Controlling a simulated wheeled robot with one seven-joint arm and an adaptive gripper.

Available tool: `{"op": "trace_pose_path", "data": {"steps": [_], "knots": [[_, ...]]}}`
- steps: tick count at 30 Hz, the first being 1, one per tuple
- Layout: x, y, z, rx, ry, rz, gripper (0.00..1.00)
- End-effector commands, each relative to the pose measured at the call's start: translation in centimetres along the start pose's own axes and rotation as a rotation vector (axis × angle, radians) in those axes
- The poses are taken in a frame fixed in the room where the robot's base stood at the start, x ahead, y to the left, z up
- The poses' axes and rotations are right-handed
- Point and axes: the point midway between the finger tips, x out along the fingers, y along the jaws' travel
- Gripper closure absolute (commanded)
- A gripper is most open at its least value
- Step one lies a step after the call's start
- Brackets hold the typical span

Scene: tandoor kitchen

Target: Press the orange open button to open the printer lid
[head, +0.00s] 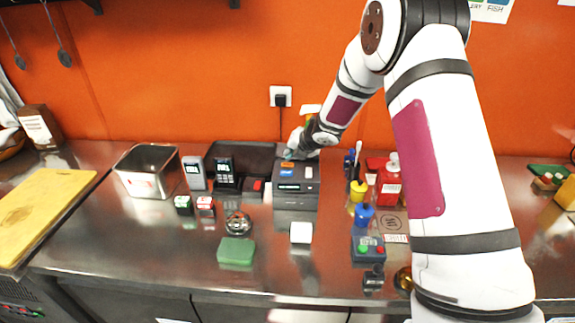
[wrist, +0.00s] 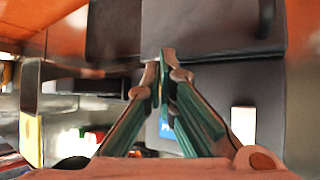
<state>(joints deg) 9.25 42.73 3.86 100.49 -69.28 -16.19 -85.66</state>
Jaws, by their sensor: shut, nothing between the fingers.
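The printer (head: 296,198) is a dark grey box on the steel counter, with its lid seemingly down. On its top, a small orange patch, the open button (head: 287,165), shows just above a blue patch (head: 287,173). My gripper (head: 296,150) is over the back of the printer's top, partly hidden by my own wrist. In the wrist view its green-sided fingers (wrist: 163,62) meet at the tips with nothing between them, in front of dark grey surfaces. A blue label (wrist: 166,131) shows between the fingers there. I cannot make out the orange button in that view, nor whether the tips touch the printer.
A black tray (head: 262,153) and small handheld devices (head: 225,171) stand left of the printer. Yellow (head: 357,192) and blue (head: 362,217) bottles and a button box (head: 368,249) are to its right. A green sponge (head: 236,251) and a white block (head: 300,233) lie in front.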

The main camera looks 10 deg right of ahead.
Motion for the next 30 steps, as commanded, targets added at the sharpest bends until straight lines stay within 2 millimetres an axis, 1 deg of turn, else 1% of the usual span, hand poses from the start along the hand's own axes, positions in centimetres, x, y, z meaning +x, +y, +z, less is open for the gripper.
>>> {"op": "trace_pose_path", "data": {"steps": [8, 17, 30], "knots": [[0.02, -0.01, -0.01, 0.0, 0.0, 0.0, 1.0], [0.6, -0.41, -0.44, -0.001, 0.001, -0.001, 1.0], [0.63, -0.46, -0.46, 0.0, 0.0, 0.0, 1.0]]}}
